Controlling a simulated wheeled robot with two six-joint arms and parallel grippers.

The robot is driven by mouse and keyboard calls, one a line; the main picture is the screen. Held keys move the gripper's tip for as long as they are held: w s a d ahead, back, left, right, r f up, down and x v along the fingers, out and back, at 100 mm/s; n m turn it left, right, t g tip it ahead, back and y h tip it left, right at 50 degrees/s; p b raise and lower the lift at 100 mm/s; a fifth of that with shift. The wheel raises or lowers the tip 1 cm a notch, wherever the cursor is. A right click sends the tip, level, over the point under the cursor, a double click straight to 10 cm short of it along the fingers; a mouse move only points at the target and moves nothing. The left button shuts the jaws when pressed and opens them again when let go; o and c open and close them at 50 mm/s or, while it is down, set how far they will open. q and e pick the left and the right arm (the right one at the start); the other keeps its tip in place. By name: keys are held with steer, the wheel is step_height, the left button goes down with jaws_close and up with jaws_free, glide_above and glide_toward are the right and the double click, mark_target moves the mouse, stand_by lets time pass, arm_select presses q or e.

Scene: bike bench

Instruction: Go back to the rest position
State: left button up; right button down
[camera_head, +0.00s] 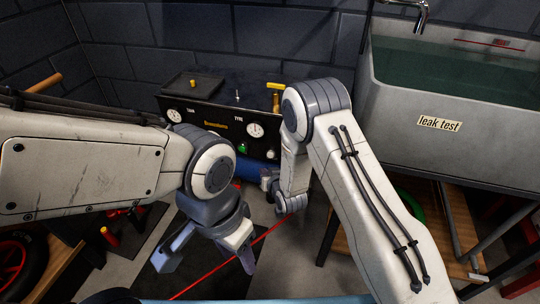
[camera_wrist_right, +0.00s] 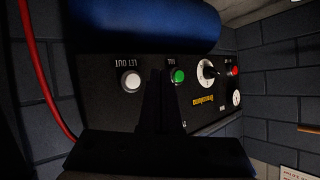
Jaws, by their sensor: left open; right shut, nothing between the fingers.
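My left gripper (camera_head: 205,258) hangs low in the head view, its two fingers spread wide and empty above the floor. My right arm reaches up and bends down in front of the black compressor panel (camera_head: 200,128). In the right wrist view, my right gripper (camera_wrist_right: 163,76) is shut with nothing in it. Its fingertips overlap the panel between the white LET OUT button (camera_wrist_right: 131,80) and the green button (camera_wrist_right: 178,76). I cannot tell whether they touch the panel. The green button also shows in the head view (camera_head: 243,148).
A blue tank (camera_wrist_right: 145,22) lies beside the panel. A grey water basin (camera_head: 450,150) marked "leak test" stands at the right. A red hose (camera_head: 215,268) crosses the floor. A wheel (camera_head: 15,262) is at the lower left. A brick wall closes off the back.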

stand_by(0.4)
steer(key=s+a+r+n+g+h+p, duration=0.1)
steer(key=s+a+r+n+g, duration=0.15)
steer(key=s+r, duration=0.5)
steer(key=s+a+r+n+g+p, duration=0.15)
steer(key=s+r+g, duration=0.25)
steer(key=s+r, duration=0.4)
steer(key=s+d+r+n+g+h+p, duration=0.1)
steer(key=s+d+r+g, duration=0.3)
steer(key=s, duration=0.7)
steer(key=s+d+r+n+g+h+p, duration=0.1)
steer(key=s+d+r, duration=0.5)
steer(key=s, duration=0.6)
step_height(320, 180, up, 38)
steer(key=a+p, duration=0.1)
steer(key=p, duration=3.7)
steer(key=shift+w+a, duration=0.15)
steer(key=shift+w, duration=0.3)
